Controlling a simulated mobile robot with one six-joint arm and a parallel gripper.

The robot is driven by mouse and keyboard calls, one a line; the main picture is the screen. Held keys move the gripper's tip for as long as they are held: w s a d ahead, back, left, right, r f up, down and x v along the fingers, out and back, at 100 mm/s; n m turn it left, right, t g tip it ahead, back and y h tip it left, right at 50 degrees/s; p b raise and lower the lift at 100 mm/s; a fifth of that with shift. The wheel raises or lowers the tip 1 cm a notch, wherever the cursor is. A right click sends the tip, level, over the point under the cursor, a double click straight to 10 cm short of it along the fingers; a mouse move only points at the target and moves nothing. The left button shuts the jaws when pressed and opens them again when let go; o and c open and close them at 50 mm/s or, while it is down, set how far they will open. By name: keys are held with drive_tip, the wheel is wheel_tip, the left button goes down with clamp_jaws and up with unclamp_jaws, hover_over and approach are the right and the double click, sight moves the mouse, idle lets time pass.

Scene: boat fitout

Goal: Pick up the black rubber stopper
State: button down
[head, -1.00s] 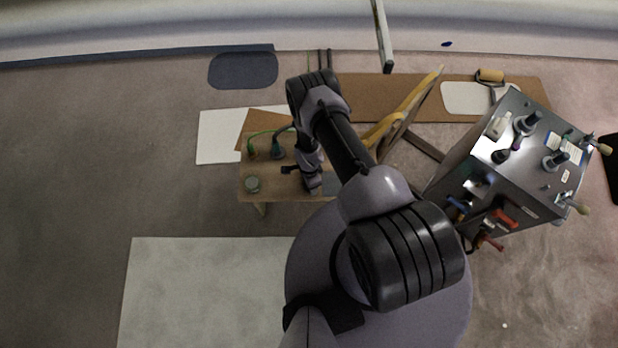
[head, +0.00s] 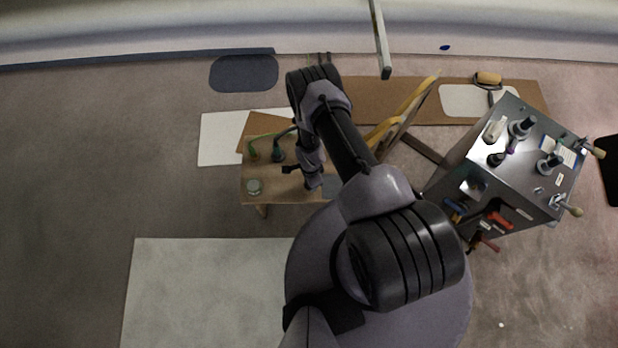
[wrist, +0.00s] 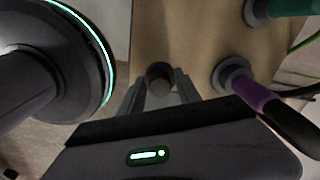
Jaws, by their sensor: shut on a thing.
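The black rubber stopper (wrist: 159,75) shows in the wrist view as a small dark round piece between my fingertips. My gripper (wrist: 160,88) is shut on it, over the wooden bench top (wrist: 185,45). I cannot tell whether the stopper still touches the wood. In the head view my gripper (head: 291,169) is at the small wooden bench (head: 270,196), and the stopper is too small or hidden to make out there.
On the bench stand a jar-like round piece (head: 254,187) and green-handled tools (head: 253,151). In the wrist view a purple-handled tool (wrist: 258,97) stands close right of my gripper. A metal cabinet (head: 470,165) with tools stands at right.

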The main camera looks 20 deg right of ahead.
drive_tip(key=s+d+r+p, duration=0.1)
drive_tip(key=s+d+p, duration=0.3)
drive_tip(key=s, duration=1)
drive_tip(key=shift+s+d, duration=0.2)
drive_tip(key=shift+d, duration=0.8)
drive_tip(key=shift+r, duration=0.1)
